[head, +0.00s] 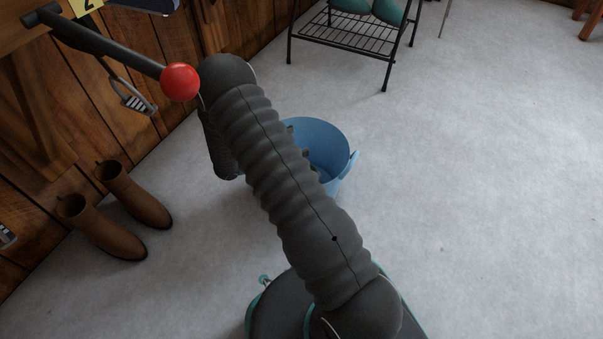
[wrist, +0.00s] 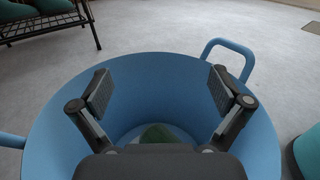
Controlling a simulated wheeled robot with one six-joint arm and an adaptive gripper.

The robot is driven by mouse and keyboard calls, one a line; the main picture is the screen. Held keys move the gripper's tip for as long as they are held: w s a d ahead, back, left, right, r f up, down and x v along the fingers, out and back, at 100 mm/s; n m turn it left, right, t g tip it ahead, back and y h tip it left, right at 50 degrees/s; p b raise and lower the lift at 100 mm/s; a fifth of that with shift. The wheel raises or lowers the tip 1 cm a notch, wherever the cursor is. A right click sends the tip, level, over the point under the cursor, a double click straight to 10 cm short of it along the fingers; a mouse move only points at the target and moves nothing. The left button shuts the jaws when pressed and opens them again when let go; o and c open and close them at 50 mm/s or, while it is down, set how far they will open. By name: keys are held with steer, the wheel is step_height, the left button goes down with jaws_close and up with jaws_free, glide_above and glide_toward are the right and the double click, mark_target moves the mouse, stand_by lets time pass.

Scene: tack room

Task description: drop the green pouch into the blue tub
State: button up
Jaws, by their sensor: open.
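The blue tub (head: 328,140) stands on the floor, partly hidden behind my arm in the head view. In the wrist view the tub (wrist: 60,115) fills the lower half, with a handle at its upper right and another at its left. My gripper (wrist: 160,90) is open and empty, its two fingers apart over the tub's mouth. A green thing, apparently the green pouch (wrist: 157,133), lies at the bottom of the tub, apart from the fingers. Its lower part is hidden by my gripper's body. The pouch does not show in the head view.
A pair of brown boots (head: 132,195) stands by the wooden wall (head: 140,80) on the left. A dark metal rack (head: 350,38) with teal-green things on top stands behind the tub. A bar with a red ball end (head: 180,82) juts from the wall. Floor on the right is clear.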

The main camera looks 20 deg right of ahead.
steer(key=a, duration=0.8)
steer(key=shift+a, duration=0.4)
steer(key=shift+s, duration=0.1)
steer(key=s+d+r+m+g+y+p, duration=0.2)
steer(key=s+r+m+y, duration=0.25)
steer(key=r, duration=0.55)
steer(key=s+d+r+m+g+y+p, duration=0.15)
steer(key=s+r+m+y, duration=0.35)
steer(key=r, duration=0.6)
steer(key=s+a+r+m+t+y+p, duration=0.3)
steer(key=s+r+m+t+y, duration=0.1)
steer(key=s+r, duration=0.4)
steer(key=s+a+r+m+t+y+p, duration=0.4)
steer(key=s+r+m, duration=0.1)
steer(key=s+r, duration=0.4)
steer(key=shift+s+a+r+t, duration=0.3)
steer(key=shift+s+t, duration=0.05)
steer(key=shift+s, duration=0.35)
